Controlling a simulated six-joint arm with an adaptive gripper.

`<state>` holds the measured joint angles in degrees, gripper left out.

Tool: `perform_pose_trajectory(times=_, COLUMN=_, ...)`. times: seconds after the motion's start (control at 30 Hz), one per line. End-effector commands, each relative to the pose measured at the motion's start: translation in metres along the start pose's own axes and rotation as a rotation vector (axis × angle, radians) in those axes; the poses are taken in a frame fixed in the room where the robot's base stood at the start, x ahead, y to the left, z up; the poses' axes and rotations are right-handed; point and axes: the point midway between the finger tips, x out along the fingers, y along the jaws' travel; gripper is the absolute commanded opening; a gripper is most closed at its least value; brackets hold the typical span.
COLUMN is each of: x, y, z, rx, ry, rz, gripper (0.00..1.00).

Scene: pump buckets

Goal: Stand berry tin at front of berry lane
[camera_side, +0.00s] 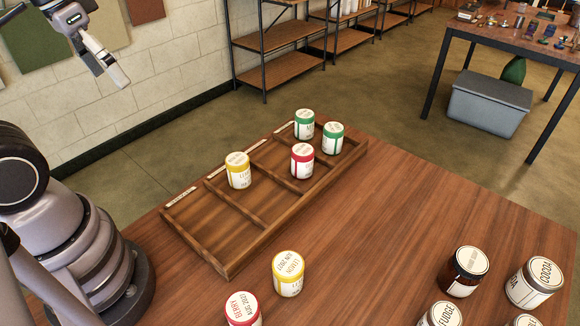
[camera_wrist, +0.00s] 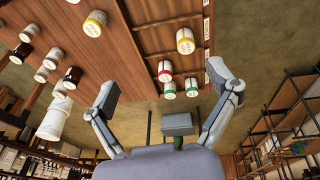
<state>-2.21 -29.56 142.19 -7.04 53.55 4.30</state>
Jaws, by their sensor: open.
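The berry tin (camera_side: 243,309), white with a red band and a lid reading BERRY, stands upright on the table at the lower edge of the side view, outside the wooden lane tray (camera_side: 228,270). Another red-banded tin (camera_side: 302,160) stands in a tray lane between the yellow and green tins; it also shows in the wrist view (camera_wrist: 165,70). The bare wood in front of it is visible. My gripper (camera_side: 118,76) is high at the upper left, away from all tins. In the wrist view its two fingers (camera_wrist: 164,88) are spread with nothing between them.
A yellow tin (camera_side: 289,273) stands on the table beside the berry tin. Another yellow tin (camera_side: 238,170) and two green tins (camera_side: 304,123) (camera_side: 333,137) stand in the tray. The leftmost lane is empty. A brown jar (camera_side: 464,271) and cocoa tin (camera_side: 534,283) are at right. Mid-table is clear.

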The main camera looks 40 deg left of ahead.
Motion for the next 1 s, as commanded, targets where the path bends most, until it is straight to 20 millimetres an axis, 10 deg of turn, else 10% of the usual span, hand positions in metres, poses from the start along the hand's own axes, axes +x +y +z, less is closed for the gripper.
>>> perform_pose_trajectory(times=0.2, x=-0.033, y=-0.009, z=0.007, rx=0.044, ry=0.22, rz=-0.076, gripper=0.91)
perform_pose_trajectory(times=0.67, x=-0.037, y=-0.01, z=0.008, rx=0.046, ry=0.245, rz=-0.085, gripper=0.93)
perform_pose_trajectory(times=1.0, x=0.006, y=0.012, z=-0.013, rx=-0.046, ry=-0.039, rz=0.039, gripper=0.93)
